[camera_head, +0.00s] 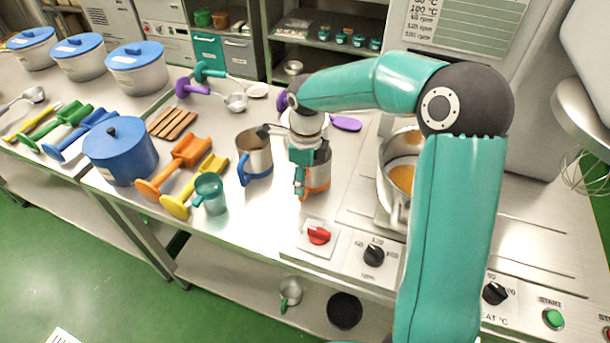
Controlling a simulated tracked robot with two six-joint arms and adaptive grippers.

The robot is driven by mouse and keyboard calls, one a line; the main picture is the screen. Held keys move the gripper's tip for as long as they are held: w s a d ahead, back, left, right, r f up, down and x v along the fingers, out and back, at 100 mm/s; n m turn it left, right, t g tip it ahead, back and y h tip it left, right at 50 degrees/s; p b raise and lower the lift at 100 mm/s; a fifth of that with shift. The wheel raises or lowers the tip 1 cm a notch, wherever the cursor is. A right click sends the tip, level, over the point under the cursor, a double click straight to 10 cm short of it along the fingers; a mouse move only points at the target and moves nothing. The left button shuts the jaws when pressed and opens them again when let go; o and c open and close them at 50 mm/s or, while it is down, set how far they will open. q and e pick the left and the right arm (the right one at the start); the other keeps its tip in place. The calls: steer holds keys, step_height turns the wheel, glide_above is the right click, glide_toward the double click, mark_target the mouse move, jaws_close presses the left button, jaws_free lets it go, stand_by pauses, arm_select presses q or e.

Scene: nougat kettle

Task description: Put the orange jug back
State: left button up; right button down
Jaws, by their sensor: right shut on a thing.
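The orange jug (320,172) is a metal jug with orange trim, partly hidden behind my right gripper (301,182). That gripper reaches down from above and is shut on the jug, at its near left side. The jug looks upright; I cannot tell whether its base touches the steel counter (262,215). A similar metal jug with a blue handle (254,155) stands just left of it. My left gripper does not show.
A kettle (392,192) with orange-brown contents stands to the right. A red knob (318,235) is on the panel in front. A teal mug (210,193), yellow scoop (208,172), orange scoop (187,155) and blue lidded pot (120,150) stand left. Some counter in front of the jugs is bare.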

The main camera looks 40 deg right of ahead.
steer(key=shift+f, duration=0.15)
steer(key=shift+c, duration=1.7)
jaws_free()
step_height(320, 180, up, 12)
steer(key=shift+s+d, duration=0.1)
